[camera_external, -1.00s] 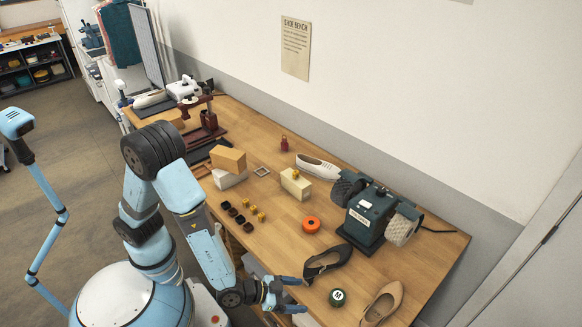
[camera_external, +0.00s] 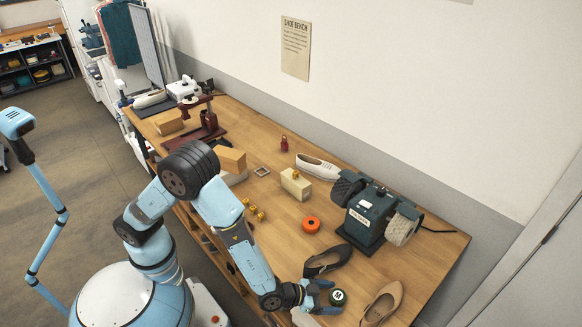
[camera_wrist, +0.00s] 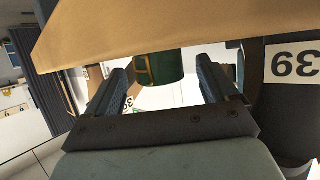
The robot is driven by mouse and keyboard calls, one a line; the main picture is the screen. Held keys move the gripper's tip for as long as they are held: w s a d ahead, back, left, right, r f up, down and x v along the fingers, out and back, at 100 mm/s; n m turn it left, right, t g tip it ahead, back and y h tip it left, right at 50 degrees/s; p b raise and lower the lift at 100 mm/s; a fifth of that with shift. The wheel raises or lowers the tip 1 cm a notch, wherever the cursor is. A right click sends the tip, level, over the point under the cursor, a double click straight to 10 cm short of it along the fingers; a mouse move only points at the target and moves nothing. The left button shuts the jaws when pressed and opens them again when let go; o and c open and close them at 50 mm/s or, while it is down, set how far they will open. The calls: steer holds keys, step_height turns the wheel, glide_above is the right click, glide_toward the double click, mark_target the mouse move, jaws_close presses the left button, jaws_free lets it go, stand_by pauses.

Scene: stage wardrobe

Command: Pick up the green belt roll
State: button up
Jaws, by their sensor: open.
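The green belt roll (camera_external: 338,297) is a small dark green roll with a pale mark on top, lying near the front edge of the bench. My gripper (camera_external: 322,293) is open, low over the bench, with its fingers reaching toward the roll from the left. In the wrist view the roll (camera_wrist: 158,68) shows as a green cylinder beyond and between the two open fingers of my gripper (camera_wrist: 168,84). I cannot tell whether a finger touches it.
A black shoe (camera_external: 328,261) lies just behind the roll and a tan shoe (camera_external: 381,303) just to its right. An orange roll (camera_external: 310,224) and a dark green grinder (camera_external: 368,221) stand farther back on the wooden bench (camera_external: 283,236).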

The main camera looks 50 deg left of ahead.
steer(key=shift+x, duration=0.8)
steer(key=c, duration=1.2)
steer(key=shift+o, duration=0.2)
steer(key=shift+r, duration=0.15)
